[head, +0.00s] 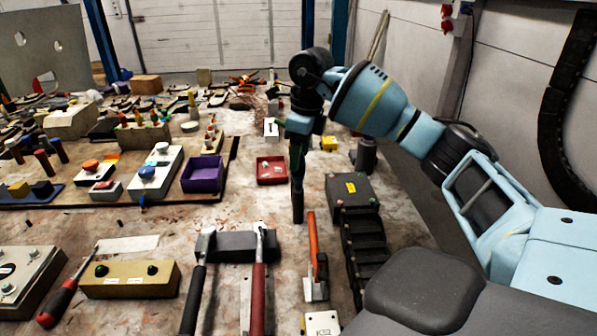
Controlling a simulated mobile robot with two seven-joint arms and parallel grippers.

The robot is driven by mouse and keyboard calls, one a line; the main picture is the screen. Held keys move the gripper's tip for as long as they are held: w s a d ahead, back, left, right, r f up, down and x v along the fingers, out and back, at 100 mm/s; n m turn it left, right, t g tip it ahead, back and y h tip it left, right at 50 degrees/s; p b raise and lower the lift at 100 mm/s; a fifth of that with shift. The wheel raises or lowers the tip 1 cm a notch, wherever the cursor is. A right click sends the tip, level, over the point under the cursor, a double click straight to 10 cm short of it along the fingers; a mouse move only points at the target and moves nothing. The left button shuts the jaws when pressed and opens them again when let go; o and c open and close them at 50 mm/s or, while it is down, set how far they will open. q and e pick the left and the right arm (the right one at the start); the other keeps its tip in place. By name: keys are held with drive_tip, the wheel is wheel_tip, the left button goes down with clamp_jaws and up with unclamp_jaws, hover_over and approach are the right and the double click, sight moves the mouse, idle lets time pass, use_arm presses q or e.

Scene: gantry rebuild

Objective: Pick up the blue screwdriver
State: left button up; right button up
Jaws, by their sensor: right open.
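I cannot make out a blue screwdriver for certain. A small blue piece (142,203) shows at the front edge of the left board, too small to identify. A red and black screwdriver (62,300) lies at the front left. My right gripper (297,215) comes in from the right and points straight down above the middle of the table, seen edge-on. It is open, with nothing visible in it. It is behind the grey block and to the left of the black box. My left gripper is not in view.
Two hammer-like tools, one black-handled (193,297) and one red-handled (258,300), rest on a dark grey block (232,246). An orange-handled tool (313,250) lies beside a black box (352,190). A purple bin (203,174) and a red bin (271,170) stand farther back. Bare table lies between them.

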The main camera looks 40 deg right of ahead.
sight(298, 188)
drive_tip(key=shift+w+a+f, duration=0.1)
drive_tip(key=shift+a+f, duration=0.05)
drive_tip(key=shift+f, duration=2.45)
drive_tip(key=shift+c, duration=0.4)
clamp_jaws()
